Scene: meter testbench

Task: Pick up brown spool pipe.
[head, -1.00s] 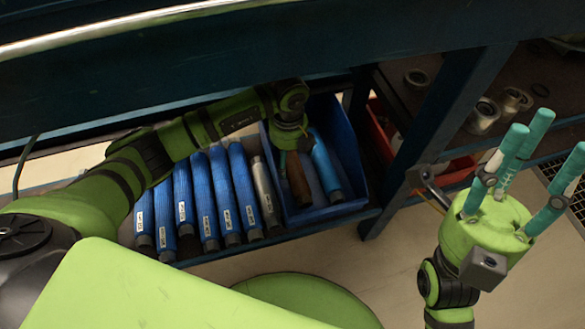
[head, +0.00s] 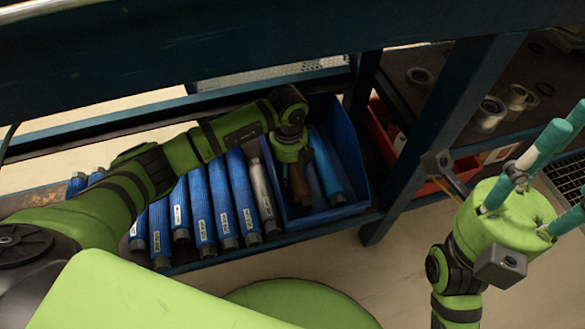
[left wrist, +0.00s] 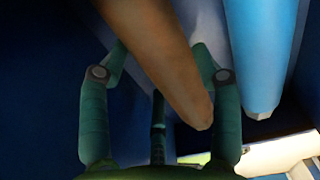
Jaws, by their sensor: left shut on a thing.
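The brown spool pipe (head: 299,187) lies in the blue bin (head: 353,165) on the lower shelf, to the left of a blue pipe (head: 328,178). My left gripper (head: 301,160) reaches down into the bin and is shut on the brown pipe. In the left wrist view the brown pipe (left wrist: 160,55) runs between the gripper's fingers (left wrist: 160,110), and the blue pipe (left wrist: 258,50) is beside it on the right. The gripper hides the brown pipe's upper end in the head view. My right gripper (head: 553,172) is open and empty at the right, partly out of frame.
Several blue pipes (head: 220,200) and one grey pipe (head: 263,195) lie in a row left of the bin. A red bin (head: 385,125) stands to the right, behind a dark blue frame post (head: 435,125). Metal fittings (head: 488,113) sit on the right shelf.

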